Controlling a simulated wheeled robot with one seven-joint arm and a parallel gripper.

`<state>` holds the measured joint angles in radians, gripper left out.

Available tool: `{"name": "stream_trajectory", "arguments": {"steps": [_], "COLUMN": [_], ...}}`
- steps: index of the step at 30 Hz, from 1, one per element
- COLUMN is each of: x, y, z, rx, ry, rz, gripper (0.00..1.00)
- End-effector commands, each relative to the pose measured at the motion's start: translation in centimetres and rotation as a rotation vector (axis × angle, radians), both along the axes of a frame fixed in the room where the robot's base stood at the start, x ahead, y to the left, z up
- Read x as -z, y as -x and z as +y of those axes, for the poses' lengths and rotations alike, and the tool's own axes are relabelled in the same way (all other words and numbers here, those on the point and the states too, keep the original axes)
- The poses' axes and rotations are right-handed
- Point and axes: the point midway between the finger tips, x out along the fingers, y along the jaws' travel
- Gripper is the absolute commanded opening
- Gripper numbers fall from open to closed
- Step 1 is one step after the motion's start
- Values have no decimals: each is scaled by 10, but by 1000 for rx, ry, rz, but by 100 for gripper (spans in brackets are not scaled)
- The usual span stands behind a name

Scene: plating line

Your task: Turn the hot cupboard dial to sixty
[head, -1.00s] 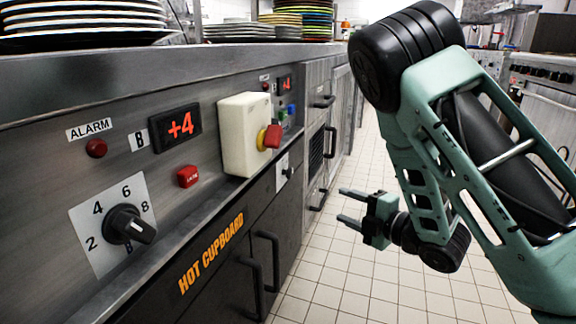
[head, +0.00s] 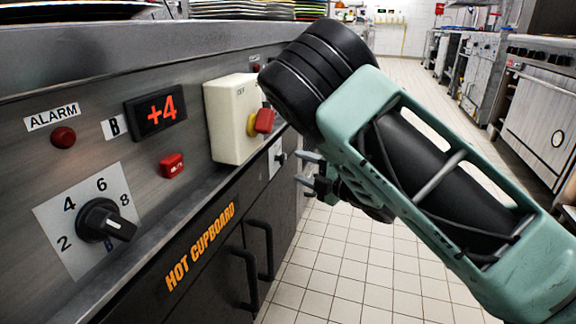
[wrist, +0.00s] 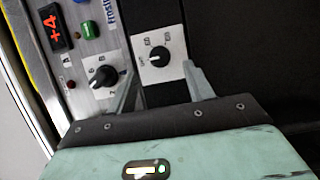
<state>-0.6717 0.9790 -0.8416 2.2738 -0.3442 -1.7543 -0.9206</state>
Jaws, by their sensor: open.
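A small black dial on a white plate (head: 277,157) sits on the dark cupboard front, right of the orange "HOT CUPBOARD" lettering (head: 200,246). In the wrist view this dial (wrist: 159,57) shows near the top middle, with small figures around it; its exact setting is too small to read. My gripper (head: 305,169) is open and empty, its fingers toward the cupboard front beside the dial. In the wrist view my gripper's two fingers (wrist: 160,75) appear on either side of the dial, apart from it as far as I can tell.
A larger dial marked 2 to 8 (head: 103,221) is on the steel panel at left. A cream switch box (head: 228,120) with a red handle juts out above the small dial. Cupboard handles (head: 246,277) stick out below. Tiled floor (head: 335,265) is open to the right.

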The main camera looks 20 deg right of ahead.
Motion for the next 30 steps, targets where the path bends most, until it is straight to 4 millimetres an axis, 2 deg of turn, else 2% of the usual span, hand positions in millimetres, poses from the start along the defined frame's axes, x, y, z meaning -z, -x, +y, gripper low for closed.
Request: {"name": "stream_trajectory", "arguments": {"steps": [3,9,22,27,30], "x": [3,2,0,0,0], "y": [-19,-41,-49,-48,-48], "z": [13,25,30,30,29], "rx": [-3,-1,0,0,0], "ry": [-1,-1,0,1,0], "rz": [-3,-1,0,1,1], "gripper": [52,52,52,8,8]}}
